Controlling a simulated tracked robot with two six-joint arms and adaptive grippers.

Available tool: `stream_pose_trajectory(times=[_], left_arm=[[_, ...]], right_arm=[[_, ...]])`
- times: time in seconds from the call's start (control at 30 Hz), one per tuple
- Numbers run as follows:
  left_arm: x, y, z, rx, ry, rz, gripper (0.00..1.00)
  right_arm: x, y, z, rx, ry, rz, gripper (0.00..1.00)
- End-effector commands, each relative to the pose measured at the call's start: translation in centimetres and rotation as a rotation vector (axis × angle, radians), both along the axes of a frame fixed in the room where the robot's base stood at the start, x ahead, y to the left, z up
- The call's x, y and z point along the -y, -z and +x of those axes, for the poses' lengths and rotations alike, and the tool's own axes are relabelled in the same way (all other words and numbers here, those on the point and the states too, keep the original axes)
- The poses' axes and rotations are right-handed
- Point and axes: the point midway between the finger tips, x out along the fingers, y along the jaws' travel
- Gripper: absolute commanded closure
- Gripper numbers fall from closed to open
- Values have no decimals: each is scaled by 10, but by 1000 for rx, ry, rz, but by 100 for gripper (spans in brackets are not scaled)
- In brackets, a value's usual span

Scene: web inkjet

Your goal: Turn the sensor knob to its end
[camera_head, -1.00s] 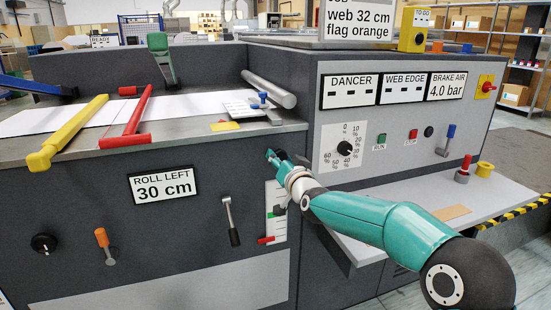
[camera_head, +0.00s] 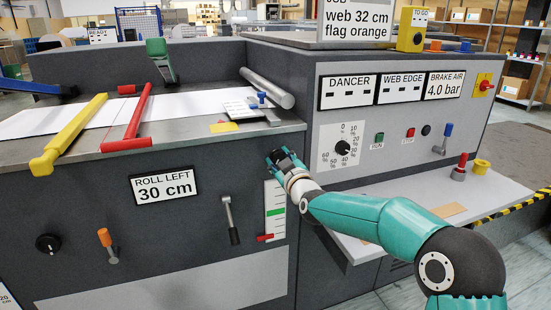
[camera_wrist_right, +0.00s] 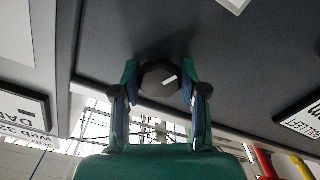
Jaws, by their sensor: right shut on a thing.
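My right gripper (camera_head: 277,158) reaches the dark front panel of the machine, just below the worktop edge. In the right wrist view its two fingers (camera_wrist_right: 160,82) are shut on a dark, many-sided knob (camera_wrist_right: 158,76) with a short white mark on its face. I read no label for this knob. In the head view the gripper mostly hides it. A white vertical scale (camera_head: 275,197) with a green band and a red pointer (camera_head: 265,237) is just below the gripper. My left gripper is not in view.
A percent dial (camera_head: 342,148) is on the light panel to the right. A lever (camera_head: 230,220), an orange-handled switch (camera_head: 106,243) and another black knob (camera_head: 47,243) are on the dark front.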

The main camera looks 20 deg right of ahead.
Motion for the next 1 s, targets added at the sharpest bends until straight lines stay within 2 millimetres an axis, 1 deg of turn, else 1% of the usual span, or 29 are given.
stream_pose_trajectory(times=[0.03, 0.2, 0.5, 0.7, 1.0], left_arm=[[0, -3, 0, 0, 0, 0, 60], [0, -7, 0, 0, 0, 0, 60], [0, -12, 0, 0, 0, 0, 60], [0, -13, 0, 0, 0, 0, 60], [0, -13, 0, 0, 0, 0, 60]], right_arm=[[0, -4, 0, 6, 1, -46, 92], [-1, -4, 0, 11, 0, -197, 92], [-2, -3, 0, 19, -2, -396, 92], [-3, -3, 0, 22, -4, -463, 92], [-4, -3, 0, 23, -6, -487, 92]])
